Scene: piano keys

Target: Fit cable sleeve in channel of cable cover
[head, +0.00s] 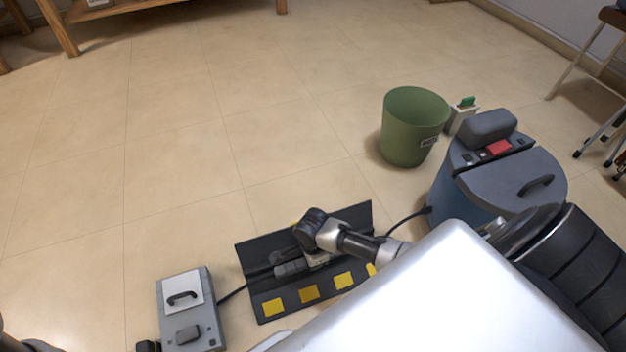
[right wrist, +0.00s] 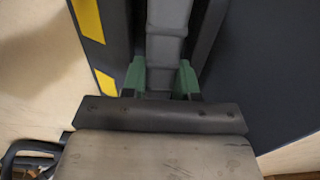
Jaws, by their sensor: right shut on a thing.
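The cable cover (head: 262,250) is a long black piece with yellow squares along its near side, lying on the floor in the head view. Its dark panel (right wrist: 262,70) also shows in the right wrist view. The grey ribbed cable sleeve (head: 289,269) lies along the middle of the cover. My right gripper (head: 317,263) is over the cover and shut on the sleeve. In the right wrist view its green pads (right wrist: 160,82) are on either side of the sleeve (right wrist: 166,45). The gripper hides part of the sleeve, and I cannot tell how deep it sits in the channel.
A grey box (head: 205,300) with a handle stands left of the cover, with a black cable running to it. A blue-grey vacuum-like machine (head: 470,195), a green bin (head: 408,130) and a small white holder (head: 460,118) stand to the right. The floor behind the cover is clear.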

